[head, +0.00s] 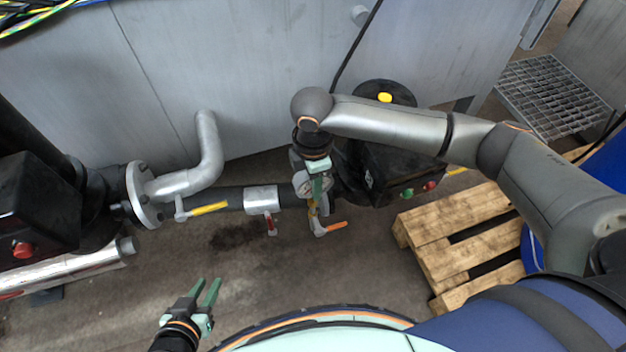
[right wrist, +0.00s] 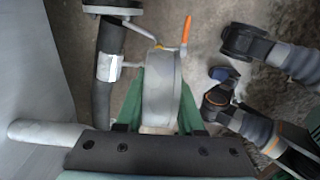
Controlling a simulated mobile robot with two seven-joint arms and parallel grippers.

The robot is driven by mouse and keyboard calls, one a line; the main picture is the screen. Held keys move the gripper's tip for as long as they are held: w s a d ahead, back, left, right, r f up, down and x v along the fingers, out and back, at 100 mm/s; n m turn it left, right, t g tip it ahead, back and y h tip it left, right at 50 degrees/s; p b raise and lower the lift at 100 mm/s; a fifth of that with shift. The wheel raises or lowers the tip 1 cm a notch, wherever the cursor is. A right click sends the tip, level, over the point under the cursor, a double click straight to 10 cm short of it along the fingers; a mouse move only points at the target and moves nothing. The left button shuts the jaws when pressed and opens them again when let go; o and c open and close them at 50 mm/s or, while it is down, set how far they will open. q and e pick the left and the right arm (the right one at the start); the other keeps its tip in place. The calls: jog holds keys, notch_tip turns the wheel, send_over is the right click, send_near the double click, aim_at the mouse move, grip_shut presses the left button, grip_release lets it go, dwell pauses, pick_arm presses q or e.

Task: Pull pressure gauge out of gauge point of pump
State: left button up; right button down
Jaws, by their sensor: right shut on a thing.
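The round, pale-faced pressure gauge (head: 309,184) is at the middle of the head view, partly hidden by my right gripper (head: 318,186). In the right wrist view the gauge (right wrist: 160,92) is a grey drum between the two green fingers, which are shut on it. Just below the gauge in the head view is a small valve fitting (head: 319,224) with an orange handle; I cannot tell whether the gauge still sits in the gauge point. The black pump (head: 385,172) stands right of it. My left gripper (head: 212,290) is open and empty, low over the floor.
A second black machine (head: 38,205) is at the far left. A wooden pallet (head: 465,240) lies right of the pump. A grey metal wall stands behind. The floor near my left gripper is clear.

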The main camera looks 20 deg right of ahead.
jog(key=shift+r, duration=0.1)
jog(key=shift+r+p, duration=0.5)
jog(key=shift+p, duration=0.6)
jog(key=shift+r+p, duration=0.6)
jog(key=shift+p, duration=0.5)
jog(key=shift+r, duration=0.1)
jog(key=shift+r+p, duration=0.45)
jog(key=shift+p, duration=0.6)
jog(key=shift+r+p, duration=3.8)
jog(key=shift+p, duration=0.8)
jog(key=shift+f, duration=0.1)
